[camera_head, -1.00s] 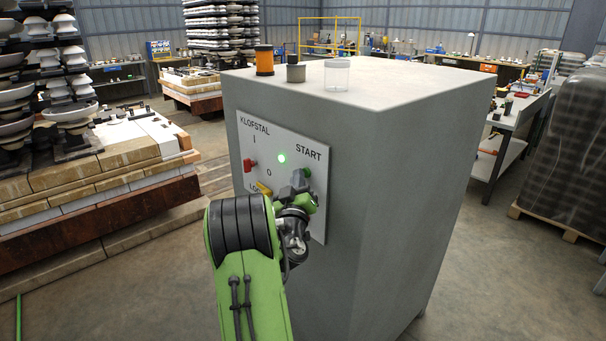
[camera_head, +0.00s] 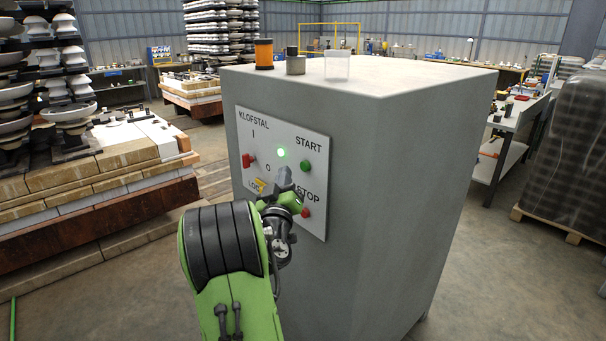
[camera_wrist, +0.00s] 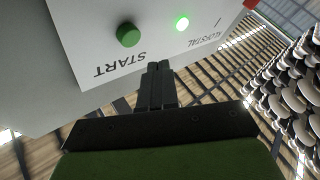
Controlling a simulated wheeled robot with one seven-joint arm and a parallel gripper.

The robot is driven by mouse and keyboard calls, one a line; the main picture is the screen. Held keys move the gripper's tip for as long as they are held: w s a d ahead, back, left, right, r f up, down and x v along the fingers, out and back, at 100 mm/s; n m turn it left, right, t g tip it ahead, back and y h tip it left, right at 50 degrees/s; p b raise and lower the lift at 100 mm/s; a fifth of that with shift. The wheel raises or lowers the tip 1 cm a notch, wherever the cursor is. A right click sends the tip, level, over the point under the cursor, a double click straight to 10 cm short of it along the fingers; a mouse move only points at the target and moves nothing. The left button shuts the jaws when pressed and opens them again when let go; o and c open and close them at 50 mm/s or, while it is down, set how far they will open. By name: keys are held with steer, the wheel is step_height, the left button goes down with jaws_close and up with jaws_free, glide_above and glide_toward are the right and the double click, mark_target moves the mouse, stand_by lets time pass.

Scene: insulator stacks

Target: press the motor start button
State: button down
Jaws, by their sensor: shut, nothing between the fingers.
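The green START button (camera_head: 305,166) is on the light control panel (camera_head: 318,180) of a grey cabinet, under the word START. It also shows in the wrist view (camera_wrist: 128,35), upside down. A green lamp (camera_head: 281,153) glows to its left and also shows in the wrist view (camera_wrist: 182,23). My gripper (camera_head: 284,176) is in front of the panel, below the lamp and lower left of the button. In the wrist view its fingers (camera_wrist: 158,66) are together and empty, apart from the button in the picture. Whether the tips touch the panel is unclear.
The red STOP button (camera_head: 305,213) is just right of my wrist. A red switch (camera_head: 248,160) and a yellow part (camera_head: 261,185) are at the panel's left. An orange spool (camera_head: 264,54), a grey cylinder (camera_head: 295,62) and a clear cup (camera_head: 337,66) stand on the cabinet (camera_head: 400,190).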

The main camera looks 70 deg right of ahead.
steer(key=shift+w+a+b, duration=0.3)
steer(key=shift+a+b, duration=0.1)
steer(key=shift+a, duration=0.15)
steer(key=shift+w+a+b, duration=0.25)
steer(key=shift+a+b, duration=0.1)
steer(key=shift+a, duration=0.2)
steer(key=w+a+t+y+p, duration=0.1)
steer(key=w+a+y+p, duration=0.1)
steer(key=a+y, duration=0.35)
steer(key=w+a+y+p, duration=0.2)
steer(key=a, duration=0.7)
steer(key=w+a+t+y+p, duration=0.1)
steer(key=a+y+p, duration=0.1)
steer(key=a+y, duration=0.35)
steer(key=s+a+f+n+g+y+p, duration=0.1)
steer(key=s+a+n+y, duration=0.2)
steer(key=a, duration=0.9)
steer(key=s+a+f+n+g+y+p, duration=0.1)
steer(key=s+a+n+y, duration=0.3)
steer(key=a, duration=0.9)
steer(key=s+f+n, duration=0.1)
steer(key=s+n, duration=0.1)
steer(key=s, duration=0.2)
steer(key=shift+a+y+p, duration=0.25)
steer(key=shift+y+p, duration=0.05)
steer(key=shift+p, duration=0.05)
